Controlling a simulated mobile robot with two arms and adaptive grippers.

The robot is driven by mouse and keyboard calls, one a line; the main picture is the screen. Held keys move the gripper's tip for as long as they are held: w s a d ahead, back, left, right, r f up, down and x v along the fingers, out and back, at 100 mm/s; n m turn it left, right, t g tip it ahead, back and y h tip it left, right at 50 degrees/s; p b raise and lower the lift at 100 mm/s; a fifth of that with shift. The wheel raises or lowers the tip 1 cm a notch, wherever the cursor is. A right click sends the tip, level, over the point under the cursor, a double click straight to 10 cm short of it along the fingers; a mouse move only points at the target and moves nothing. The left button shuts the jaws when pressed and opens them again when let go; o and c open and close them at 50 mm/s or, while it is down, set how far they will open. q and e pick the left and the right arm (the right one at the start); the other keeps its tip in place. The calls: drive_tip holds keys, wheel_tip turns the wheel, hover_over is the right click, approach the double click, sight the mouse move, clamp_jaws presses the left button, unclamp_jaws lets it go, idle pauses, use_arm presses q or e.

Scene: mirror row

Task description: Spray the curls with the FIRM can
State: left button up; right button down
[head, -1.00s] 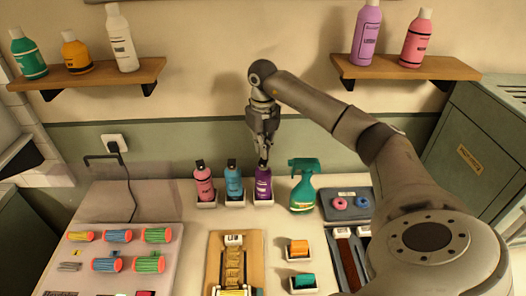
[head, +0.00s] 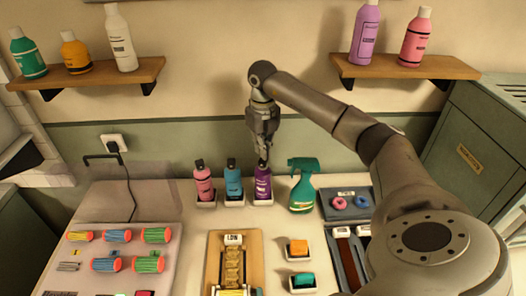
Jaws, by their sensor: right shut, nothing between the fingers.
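Three spray cans stand upright in a row in white holders at the back of the counter: a pink can (head: 204,184), a blue can (head: 233,180) and a purple can (head: 263,184). Their labels are too small to read. My right gripper (head: 263,155) points down at the top of the purple can, with its fingers shut and nothing held. I cannot tell whether the fingertips touch the can's top. Light-brown curls (head: 233,266) lie on a wooden board (head: 256,250) at the front middle, with a small tag above them. My left gripper is not in view.
A green spray bottle (head: 302,186) stands right of the cans, beside a dark tray (head: 331,211) with pink and blue rings. Several coloured rollers (head: 117,236) lie on the left mat. Wall shelves (head: 90,83) hold bottles. Orange (head: 298,247) and teal blocks sit in small trays.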

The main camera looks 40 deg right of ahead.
idle(0.5)
drive_tip(key=shift+f+b, duration=0.7)
drive_tip(key=shift+f, duration=0.5)
drive_tip(key=shift+r, duration=0.15)
wheel_tip(320, 180, up, 7)
drive_tip(key=p, duration=0.5)
drive_tip(key=shift+p, duration=0.3)
drive_tip(key=shift+s+f, duration=0.1)
drive_tip(key=shift+f, duration=0.1)
